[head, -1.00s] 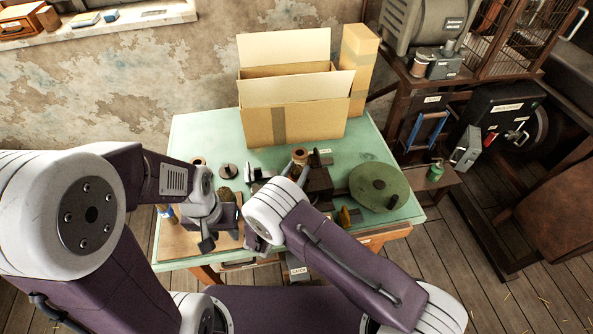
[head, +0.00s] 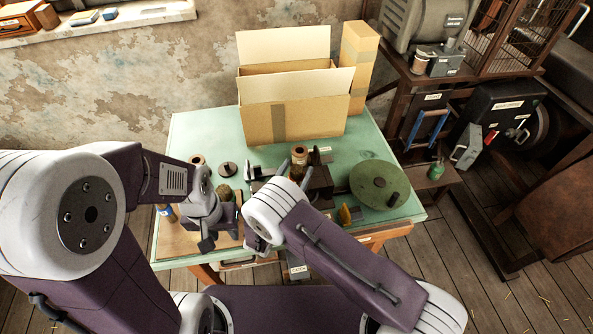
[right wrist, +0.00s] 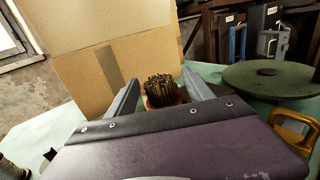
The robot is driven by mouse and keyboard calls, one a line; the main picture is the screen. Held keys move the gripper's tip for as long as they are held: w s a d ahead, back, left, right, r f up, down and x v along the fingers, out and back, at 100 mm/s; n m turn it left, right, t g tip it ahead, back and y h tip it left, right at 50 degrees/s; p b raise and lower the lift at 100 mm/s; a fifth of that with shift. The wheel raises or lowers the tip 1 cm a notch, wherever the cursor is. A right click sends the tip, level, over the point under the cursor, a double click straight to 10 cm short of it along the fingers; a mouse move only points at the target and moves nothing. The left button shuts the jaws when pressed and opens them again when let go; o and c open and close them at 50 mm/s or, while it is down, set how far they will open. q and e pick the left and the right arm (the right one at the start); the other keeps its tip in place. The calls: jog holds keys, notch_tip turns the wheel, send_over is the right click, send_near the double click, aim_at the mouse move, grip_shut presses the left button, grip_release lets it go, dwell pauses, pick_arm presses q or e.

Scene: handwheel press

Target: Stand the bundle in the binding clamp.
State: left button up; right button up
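A bundle of thin brown stems with an orange-brown lower part (right wrist: 162,90) stands between my right gripper's two fingers in the right wrist view. Narrow gaps show beside it, so my right gripper (right wrist: 161,84) looks open. In the head view the same upright brown thing (head: 299,154) shows by the dark block-like fixture (head: 319,184), which may be the binding clamp. Its base is hidden there. My left gripper (head: 226,212) is low over the left of the table, beside a greenish-brown tuft (head: 224,192). Its fingertips are too hidden to tell their state.
A large open cardboard box (head: 297,108) stands at the back of the green table (head: 195,128). A green disc (head: 379,186) lies on the right, near a yellow handle-like piece (right wrist: 296,118). A brown spool (head: 197,160) and a small dark disc (head: 228,169) are at the left.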

jog(key=r, duration=0.4)
jog(key=shift+s+d+r+b, duration=0.2)
jog(key=shift+d+r+b, duration=0.1)
jog(key=shift+d+b, duration=0.1)
jog(key=s+d+r, duration=0.5)
jog(key=d+r, duration=0.1)
jog(key=d, duration=0.3)
jog(key=shift+s+d+r+b, duration=0.2)
jog(key=shift+s+b, duration=0.1)
jog(key=shift+b, duration=0.15)
